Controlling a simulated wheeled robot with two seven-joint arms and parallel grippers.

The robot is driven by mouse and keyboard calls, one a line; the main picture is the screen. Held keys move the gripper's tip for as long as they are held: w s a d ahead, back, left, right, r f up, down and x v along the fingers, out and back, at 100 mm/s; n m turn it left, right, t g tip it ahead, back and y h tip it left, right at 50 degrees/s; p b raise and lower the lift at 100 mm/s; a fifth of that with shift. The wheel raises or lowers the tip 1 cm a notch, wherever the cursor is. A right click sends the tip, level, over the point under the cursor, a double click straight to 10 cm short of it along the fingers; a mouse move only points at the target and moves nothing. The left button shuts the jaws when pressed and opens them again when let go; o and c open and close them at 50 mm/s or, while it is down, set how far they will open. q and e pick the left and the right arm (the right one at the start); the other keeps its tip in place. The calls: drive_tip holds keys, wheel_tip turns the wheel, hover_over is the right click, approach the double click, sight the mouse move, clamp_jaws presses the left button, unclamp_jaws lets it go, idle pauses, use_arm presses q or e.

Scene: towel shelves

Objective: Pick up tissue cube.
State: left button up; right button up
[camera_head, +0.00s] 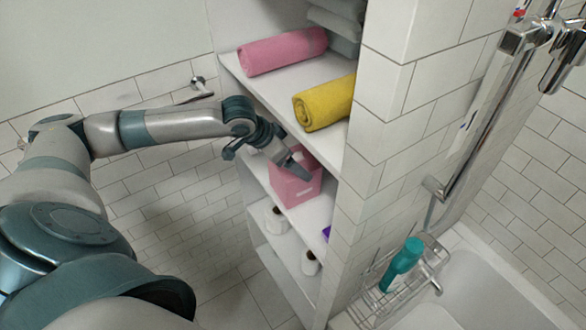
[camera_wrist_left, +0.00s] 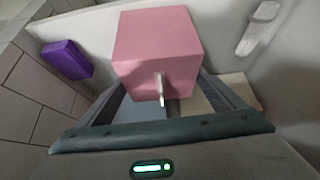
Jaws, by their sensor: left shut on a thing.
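The tissue cube (camera_head: 296,184) is a pink box on the middle shelf in the head view. In the left wrist view the pink tissue cube (camera_wrist_left: 157,42) fills the top centre, with a white tissue sticking out of its near face. My left gripper (camera_head: 292,168) reaches into the shelf from the left, and its fingers lie at the cube. In the left wrist view my left gripper (camera_wrist_left: 165,100) has its two fingers on either side of the cube's lower part, shut on it. Whether the cube is lifted off the shelf is hard to tell. My right gripper is not in view.
A pink rolled towel (camera_head: 283,51) and a yellow rolled towel (camera_head: 324,102) lie on the shelf above. Toilet rolls (camera_head: 275,219) stand on the shelf below. A purple box (camera_wrist_left: 67,60) is left of the cube in the wrist view. A tiled wall (camera_head: 384,130) closes the right side.

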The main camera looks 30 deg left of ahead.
use_arm(q)
drive_tip(key=shift+r, duration=0.1)
drive_tip(key=shift+r+b, duration=0.55)
drive_tip(key=shift+r, duration=0.2)
drive_tip(key=shift+s+a+r+b, duration=0.15)
drive_tip(key=shift+r+b, duration=0.35)
drive_tip(key=shift+r, duration=0.35)
drive_tip(key=s+a+b, duration=0.2)
drive_tip(key=s, duration=0.2)
drive_tip(key=s+a+b, duration=0.2)
drive_tip(key=s, duration=0.3)
drive_tip(key=s+a+b, duration=0.1)
drive_tip(key=s+b, duration=0.1)
drive_tip(key=s, duration=0.3)
drive_tip(key=shift+s+a, duration=0.15)
drive_tip(key=shift+a, duration=0.25)
drive_tip(key=shift+s+a+r, duration=0.1)
drive_tip(key=shift+s+a, duration=0.1)
drive_tip(key=shift+s, duration=0.3)
drive_tip(key=shift+s+a, duration=0.2)
drive_tip(key=shift+s, duration=0.3)
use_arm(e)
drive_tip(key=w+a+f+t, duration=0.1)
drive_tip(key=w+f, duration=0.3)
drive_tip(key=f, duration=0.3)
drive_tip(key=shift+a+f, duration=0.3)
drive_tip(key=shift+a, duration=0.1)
